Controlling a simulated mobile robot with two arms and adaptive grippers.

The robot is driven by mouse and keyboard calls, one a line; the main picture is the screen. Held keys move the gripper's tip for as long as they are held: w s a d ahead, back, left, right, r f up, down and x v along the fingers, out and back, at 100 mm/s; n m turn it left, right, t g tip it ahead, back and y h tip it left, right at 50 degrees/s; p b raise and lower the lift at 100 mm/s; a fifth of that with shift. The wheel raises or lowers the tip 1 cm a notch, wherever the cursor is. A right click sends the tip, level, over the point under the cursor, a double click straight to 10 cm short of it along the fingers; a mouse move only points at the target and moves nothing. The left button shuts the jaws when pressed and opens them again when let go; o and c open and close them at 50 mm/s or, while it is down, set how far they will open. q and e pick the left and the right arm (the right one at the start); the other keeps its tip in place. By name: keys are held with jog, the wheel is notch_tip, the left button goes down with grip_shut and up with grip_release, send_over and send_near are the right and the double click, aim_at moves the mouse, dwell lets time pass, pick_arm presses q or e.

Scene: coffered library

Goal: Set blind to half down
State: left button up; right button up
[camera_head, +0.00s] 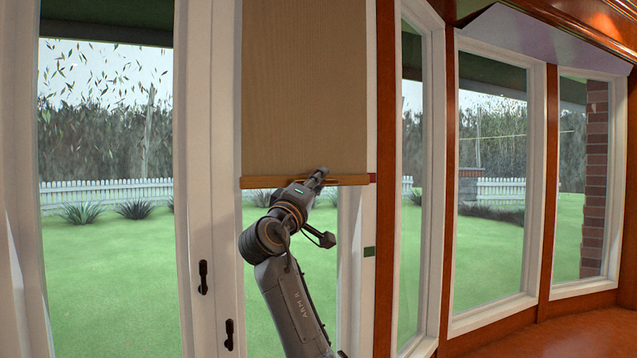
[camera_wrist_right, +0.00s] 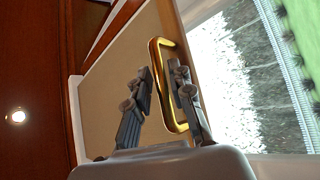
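The tan blind (camera_head: 305,85) hangs in the narrow window in the head view, its wooden bottom bar (camera_head: 262,182) level with a red mark (camera_head: 372,178) on the right frame. A green mark (camera_head: 369,252) sits lower on that frame. My right gripper (camera_head: 321,176) is at the bar's right half. In the right wrist view, the brass handle (camera_wrist_right: 157,75) of the blind runs between the two fingers of my right gripper (camera_wrist_right: 162,85). The fingers stand apart, with a gap around the handle's bar. Contact cannot be made out. My left gripper is out of view.
A white door frame with black handles (camera_head: 203,277) stands left of the blind. White-framed windows (camera_head: 490,180) and orange wood posts lie to the right. The glass below the blind's bar is uncovered, with my right arm in front of it.

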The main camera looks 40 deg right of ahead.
jog(key=v, duration=1.1)
jog(key=shift+a, duration=0.3)
jog(key=shift+s+f, duration=0.15)
